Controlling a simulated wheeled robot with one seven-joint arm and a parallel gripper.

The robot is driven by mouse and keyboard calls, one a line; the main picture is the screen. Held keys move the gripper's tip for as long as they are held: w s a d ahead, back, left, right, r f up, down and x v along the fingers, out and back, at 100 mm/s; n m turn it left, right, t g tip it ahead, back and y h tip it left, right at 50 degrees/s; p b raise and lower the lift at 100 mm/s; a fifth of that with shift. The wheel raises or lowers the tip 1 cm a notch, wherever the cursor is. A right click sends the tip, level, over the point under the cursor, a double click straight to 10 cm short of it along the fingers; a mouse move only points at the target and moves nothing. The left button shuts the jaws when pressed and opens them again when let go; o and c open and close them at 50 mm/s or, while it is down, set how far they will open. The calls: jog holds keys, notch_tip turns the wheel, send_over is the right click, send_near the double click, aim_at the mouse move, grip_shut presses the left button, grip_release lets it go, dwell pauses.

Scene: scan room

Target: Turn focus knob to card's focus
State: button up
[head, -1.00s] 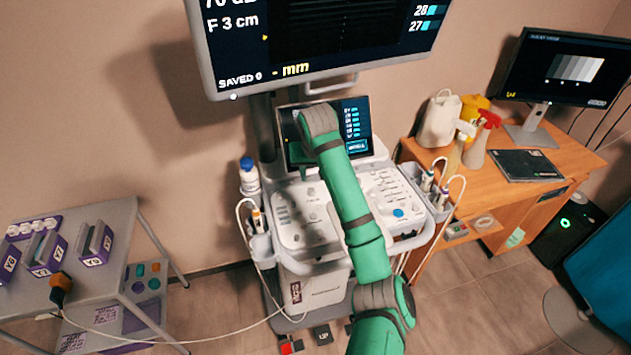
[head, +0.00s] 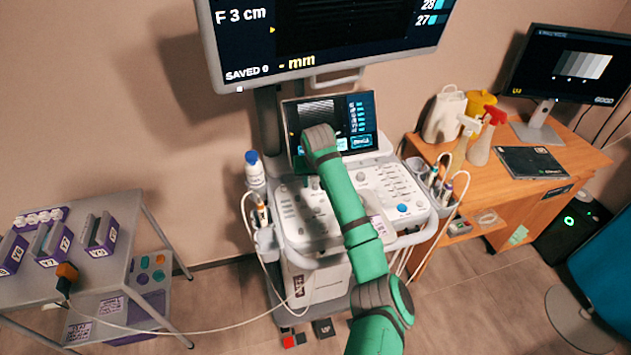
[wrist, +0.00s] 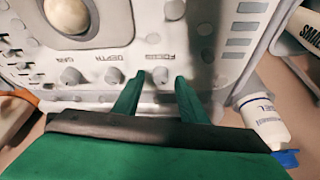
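The focus knob (wrist: 160,75) is a small grey knob on the white control panel, beside the upside-down FOCUS label in the wrist view. My gripper (wrist: 161,79) is open, its two green fingers apart on either side of the knob. I cannot tell whether they touch it. In the head view my arm hides the gripper and the knob. The big monitor (head: 330,40) reads "F 3 cm". Small labels show on the left cart and the desk front, but I cannot read a focus value on any card.
The depth knob (wrist: 114,76) and gain knob (wrist: 71,76) sit left of the focus knob in the wrist view. A gel bottle (wrist: 264,122) stands to the right. The console's touchscreen (head: 322,108) rises behind the panel. A desk (head: 480,185) stands at right, a cart (head: 135,230) at left.

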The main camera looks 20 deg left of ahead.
grip_shut()
jog(key=shift+a, duration=0.1)
jog(key=m+h, duration=0.1)
jog(key=m, duration=0.2)
jog(key=shift+s+a, duration=0.1)
jog(key=shift+m+h, duration=0.6)
jog(key=shift+m, duration=0.8)
grip_release()
